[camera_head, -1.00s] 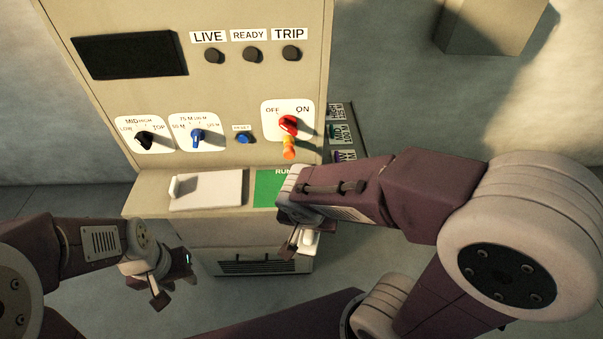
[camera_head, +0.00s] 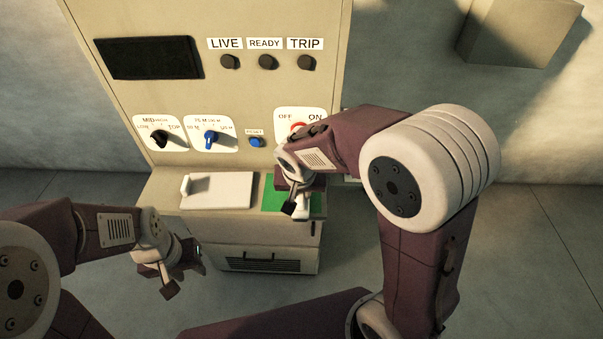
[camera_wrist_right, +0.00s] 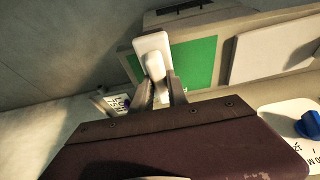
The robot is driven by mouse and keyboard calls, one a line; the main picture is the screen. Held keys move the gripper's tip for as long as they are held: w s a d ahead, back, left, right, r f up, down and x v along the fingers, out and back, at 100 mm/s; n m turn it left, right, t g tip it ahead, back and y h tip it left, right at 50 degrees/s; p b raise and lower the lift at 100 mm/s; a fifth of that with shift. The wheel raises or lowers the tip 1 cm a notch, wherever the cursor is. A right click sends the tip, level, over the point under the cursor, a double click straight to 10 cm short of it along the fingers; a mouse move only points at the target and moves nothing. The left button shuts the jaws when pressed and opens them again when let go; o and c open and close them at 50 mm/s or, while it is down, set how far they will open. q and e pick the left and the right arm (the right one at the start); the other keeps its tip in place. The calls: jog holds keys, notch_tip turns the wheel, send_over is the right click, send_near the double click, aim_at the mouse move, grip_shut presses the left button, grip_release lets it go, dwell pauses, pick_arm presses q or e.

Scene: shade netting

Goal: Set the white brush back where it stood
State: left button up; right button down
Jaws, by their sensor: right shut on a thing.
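The white brush (camera_wrist_right: 152,48) is between the fingers of my right gripper (camera_wrist_right: 160,92), which is shut on it, in the right wrist view. In the head view my right gripper (camera_head: 298,205) is over the green RUN patch (camera_head: 274,196) on the cabinet's ledge; only a small white part of the brush shows there. The green patch (camera_wrist_right: 192,62) lies behind the brush in the wrist view. I cannot tell whether the brush touches it. My left gripper (camera_head: 182,274) is open and empty, in front of the cabinet at lower left.
A white plate with a raised left end (camera_head: 222,192) lies on the ledge left of the green patch. The cabinet front has a black knob (camera_head: 160,138), a blue knob (camera_head: 210,138) and a blue button (camera_head: 256,142). My right arm partly covers the red ON/OFF switch (camera_head: 298,127).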

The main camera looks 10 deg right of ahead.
jog(key=shift+w+d, duration=0.15)
jog(key=shift+w, duration=0.5)
jog(key=shift+w+d, duration=0.25)
jog(key=shift+d, duration=0.05)
jog(key=shift+w+d+r+p, duration=0.1)
jog(key=shift+w+d+p, duration=0.1)
jog(key=shift+w+p, duration=0.35)
jog(key=shift+w+d+r+p, duration=0.1)
jog(key=shift+w+d+p, duration=0.2)
jog(key=shift+w, duration=0.4)
jog(key=shift+w+f, duration=0.7)
jog(key=shift+f, duration=0.35)
jog(key=shift+s, duration=0.1)
jog(key=shift+s+f, duration=0.1)
jog(key=c, duration=1.3)
grip_release()
